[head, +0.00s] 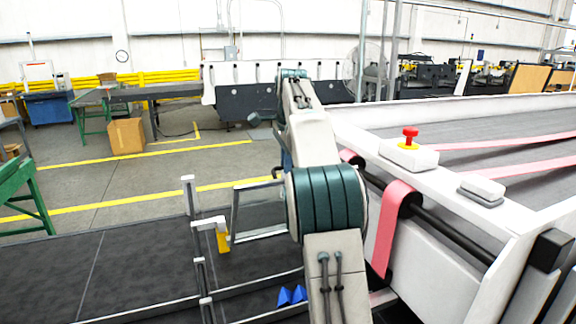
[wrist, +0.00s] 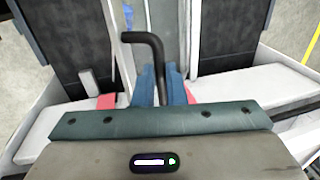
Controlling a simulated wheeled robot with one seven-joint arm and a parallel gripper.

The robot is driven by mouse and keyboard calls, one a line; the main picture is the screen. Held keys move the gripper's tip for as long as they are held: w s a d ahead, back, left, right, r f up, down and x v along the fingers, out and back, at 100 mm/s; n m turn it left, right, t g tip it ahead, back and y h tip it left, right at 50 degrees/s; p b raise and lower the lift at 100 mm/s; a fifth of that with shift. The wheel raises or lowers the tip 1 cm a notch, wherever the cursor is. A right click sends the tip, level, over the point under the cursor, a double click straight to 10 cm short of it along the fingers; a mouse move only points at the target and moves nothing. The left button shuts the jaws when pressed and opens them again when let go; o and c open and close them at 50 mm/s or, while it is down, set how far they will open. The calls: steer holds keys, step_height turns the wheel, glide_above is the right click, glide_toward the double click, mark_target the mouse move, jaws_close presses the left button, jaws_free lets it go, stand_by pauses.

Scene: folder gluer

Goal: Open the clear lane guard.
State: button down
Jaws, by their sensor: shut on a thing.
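The clear lane guard (head: 233,212) is a see-through panel in a thin metal frame. In the head view it stands tilted up over the dark belt, left of my arm, which hides its right part. In the wrist view a black bent handle (wrist: 157,48) stands in front of the guard's pale edge strip. My gripper (wrist: 160,88) has blue fingers on both sides of the handle and is shut on it.
A dark belt bed (head: 130,265) with metal rails lies at the lower left. Blue folded pieces (head: 291,295) lie near the rail. A white machine side with a red stop button (head: 410,138) and pink belts (head: 395,225) stands close right of my arm.

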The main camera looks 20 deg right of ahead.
steer(key=shift+w+f, duration=0.2)
steer(key=shift+f, duration=0.3)
steer(key=c, duration=1.6)
jaws_free()
steer(key=shift+o, duration=0.6)
steer(key=shift+w+f, duration=0.15)
steer(key=shift+w, duration=0.45)
steer(key=shift+s+r, duration=0.3)
steer(key=shift+s, duration=0.15)
steer(key=shift+w+r, duration=0.15)
steer(key=shift+r, duration=0.35)
steer(key=v, duration=0.6)
steer(key=shift+s+r, duration=0.2)
steer(key=shift+s, duration=0.05)
